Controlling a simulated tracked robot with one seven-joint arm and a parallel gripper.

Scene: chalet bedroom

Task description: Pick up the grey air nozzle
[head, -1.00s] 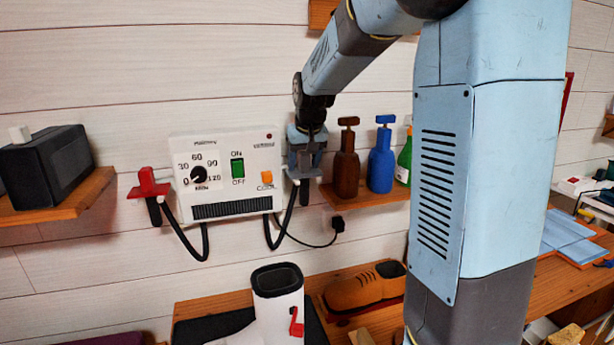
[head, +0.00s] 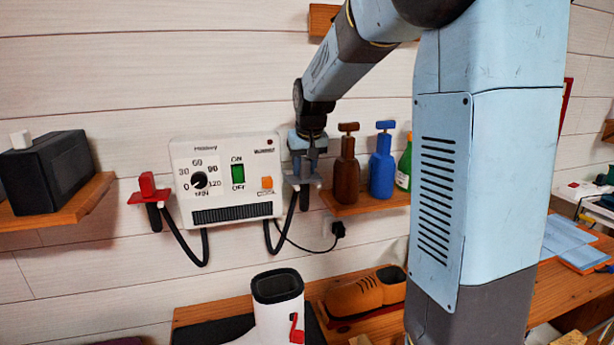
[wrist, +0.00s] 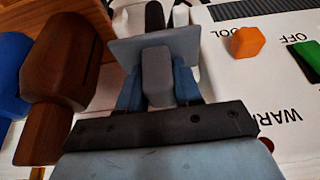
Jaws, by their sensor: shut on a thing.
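The grey air nozzle (wrist: 158,75) is between the blue fingers of my gripper (wrist: 157,92) in the wrist view, and the fingers are shut on it. Its flat grey flange and dark end show beyond the fingers. In the head view, my gripper (head: 307,150) is at the right side of the white dryer box (head: 225,175), with the nozzle (head: 302,181) below the fingers. The fingers partly hide the nozzle. A black hose loops under the box on that side. I cannot tell whether the nozzle is clear of its holder.
A red nozzle (head: 148,187) hangs at the box's left. Brown (head: 346,170) and blue (head: 382,165) bottles stand on a shelf close right of my gripper, with a green bottle (head: 404,170) beyond. Below are a white boot (head: 277,310) and a brown shoe (head: 365,293).

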